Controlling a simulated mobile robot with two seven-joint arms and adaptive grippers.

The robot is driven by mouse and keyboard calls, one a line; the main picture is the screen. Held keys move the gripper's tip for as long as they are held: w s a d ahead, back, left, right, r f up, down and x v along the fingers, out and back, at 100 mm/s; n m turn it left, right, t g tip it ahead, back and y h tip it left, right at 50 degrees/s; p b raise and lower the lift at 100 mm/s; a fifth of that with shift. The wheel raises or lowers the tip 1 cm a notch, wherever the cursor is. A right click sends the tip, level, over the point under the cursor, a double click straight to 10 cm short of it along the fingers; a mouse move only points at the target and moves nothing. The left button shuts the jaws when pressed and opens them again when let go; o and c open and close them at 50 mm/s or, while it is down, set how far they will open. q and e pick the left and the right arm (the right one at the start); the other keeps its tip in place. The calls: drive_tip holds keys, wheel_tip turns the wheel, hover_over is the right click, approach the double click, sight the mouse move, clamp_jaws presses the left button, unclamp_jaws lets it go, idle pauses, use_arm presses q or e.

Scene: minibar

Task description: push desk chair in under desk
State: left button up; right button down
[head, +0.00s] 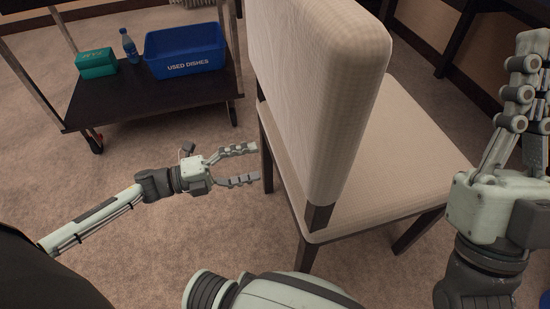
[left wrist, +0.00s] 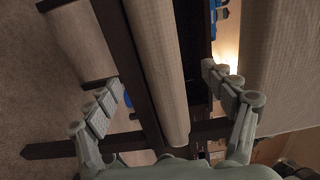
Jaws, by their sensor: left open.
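The desk chair (head: 385,150) has a cream padded seat and backrest (head: 330,85) on dark legs. Its backrest is nearest me and its seat extends to the right. My left gripper (head: 255,164) is open beside the chair's left side, its fingers pointing at a dark leg. In the left wrist view, dark chair frame and cream padding (left wrist: 160,75) show between the spread fingers (left wrist: 172,88); contact cannot be told. My right gripper (head: 532,65) is raised at the right edge, partly cut off, its opening unclear. A dark desk-like piece (head: 462,35) shows partly at the top right.
A dark cart (head: 150,108) on casters stands at the upper left. It carries a blue "USED DISHES" bin (head: 186,50), a blue bottle (head: 130,46) and a teal box (head: 96,63).

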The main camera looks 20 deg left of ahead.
sight(275, 159)
use_arm(q)
drive_tip(key=x, duration=0.7)
drive_tip(key=shift+w, duration=0.1)
clamp_jaws()
drive_tip(key=shift+f, duration=0.15)
